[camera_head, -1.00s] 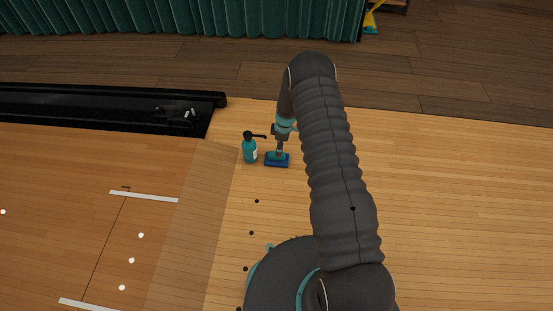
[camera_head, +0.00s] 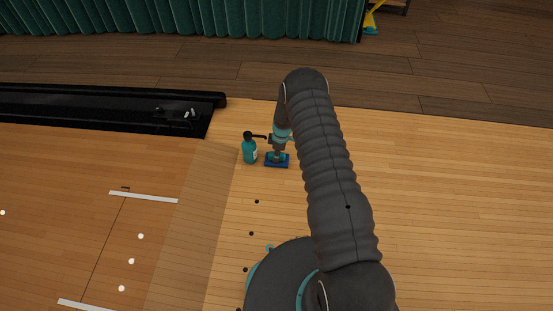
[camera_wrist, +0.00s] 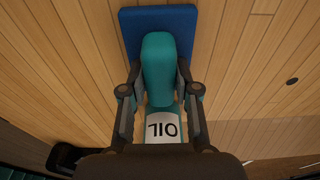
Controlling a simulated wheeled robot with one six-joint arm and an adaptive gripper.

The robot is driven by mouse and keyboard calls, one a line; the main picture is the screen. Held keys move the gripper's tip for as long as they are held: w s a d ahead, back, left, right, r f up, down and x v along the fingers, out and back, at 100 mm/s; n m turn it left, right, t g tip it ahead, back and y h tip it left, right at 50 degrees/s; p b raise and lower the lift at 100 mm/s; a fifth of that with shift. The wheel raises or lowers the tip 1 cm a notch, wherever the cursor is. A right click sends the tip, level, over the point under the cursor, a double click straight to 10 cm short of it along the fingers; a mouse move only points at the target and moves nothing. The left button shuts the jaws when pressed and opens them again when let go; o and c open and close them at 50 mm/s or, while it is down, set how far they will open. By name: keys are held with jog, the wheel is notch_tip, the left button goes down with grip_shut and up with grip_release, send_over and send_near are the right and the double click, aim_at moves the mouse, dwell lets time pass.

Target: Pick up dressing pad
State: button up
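The dressing pad (camera_head: 277,162) is a flat blue pad with a teal upright grip, lying on the light wooden floor. In the wrist view its blue base (camera_wrist: 130,25) is at the top and its teal grip (camera_wrist: 158,65) stands between my fingers. My gripper (camera_wrist: 160,75) is right above the pad, its fingers on either side of the teal grip with a thin gap showing; it looks open. In the head view my gripper (camera_head: 277,153) is small and partly blends with the pad.
A teal oil bottle (camera_head: 250,151) with a black pump stands close left of the pad; its label (camera_wrist: 163,127) shows in the wrist view behind the fingers. A black gutter (camera_head: 110,100) lies far left. The floor to the right is clear.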

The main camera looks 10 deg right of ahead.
grip_shut()
jog(key=shift+r, duration=0.6)
jog(key=r, duration=0.3)
jog(key=shift+s+d+r, duration=0.1)
jog(key=shift+d+r, duration=0.15)
jog(key=shift+d, duration=0.15)
jog(key=s+d+r, duration=0.4)
jog(key=d+r, duration=0.2)
jog(key=d, duration=0.3)
jog(key=shift+s+d+r+p, duration=0.15)
jog(key=shift+s+d+p, duration=0.15)
jog(key=shift+d+p, duration=0.1)
